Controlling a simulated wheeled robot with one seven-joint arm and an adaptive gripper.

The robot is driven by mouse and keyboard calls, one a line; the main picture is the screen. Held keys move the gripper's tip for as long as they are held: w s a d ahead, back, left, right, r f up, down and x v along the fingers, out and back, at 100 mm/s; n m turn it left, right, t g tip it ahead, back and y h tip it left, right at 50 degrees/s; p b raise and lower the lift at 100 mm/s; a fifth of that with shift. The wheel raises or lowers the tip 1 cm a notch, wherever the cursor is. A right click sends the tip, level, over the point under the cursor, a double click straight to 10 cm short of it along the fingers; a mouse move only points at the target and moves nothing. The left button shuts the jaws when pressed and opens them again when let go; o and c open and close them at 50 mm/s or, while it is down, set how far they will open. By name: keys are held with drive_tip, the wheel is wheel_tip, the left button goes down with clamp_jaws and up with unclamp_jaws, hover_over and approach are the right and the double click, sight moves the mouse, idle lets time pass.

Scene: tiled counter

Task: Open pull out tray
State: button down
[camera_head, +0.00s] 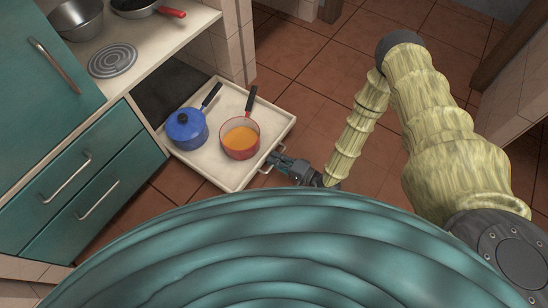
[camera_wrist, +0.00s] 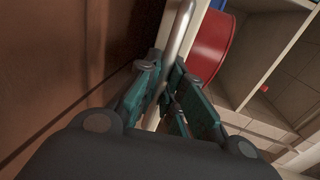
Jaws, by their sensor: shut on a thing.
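The pull-out tray (camera_head: 216,179) is cream-coloured and extends out of an opening in the counter, over the floor. A blue lidded pot (camera_head: 187,130) and a red pan (camera_head: 239,140) with orange contents stand on it. My gripper (camera_head: 275,158) is at the tray's front edge, at its handle (camera_head: 266,169). In the wrist view, my gripper (camera_wrist: 168,88) is shut on the metal handle bar (camera_wrist: 181,32), which passes between its fingers. The red pan (camera_wrist: 212,47) also shows there, behind the tray's front edge. The fingers hide part of the handle.
Teal drawers (camera_head: 95,185) with metal handles are left of the tray. A teal cabinet door (camera_head: 45,65) is at the upper left. The countertop (camera_head: 150,45) holds a metal bowl (camera_head: 77,18) and a dark pan (camera_head: 135,8). The tiled floor (camera_head: 330,75) to the right is clear.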

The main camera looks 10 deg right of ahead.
drive_tip(key=shift+d, duration=0.1)
drive_tip(key=c, duration=1.5)
unclamp_jaws()
drive_tip(key=shift+c, duration=0.2)
drive_tip(key=v, duration=1.2)
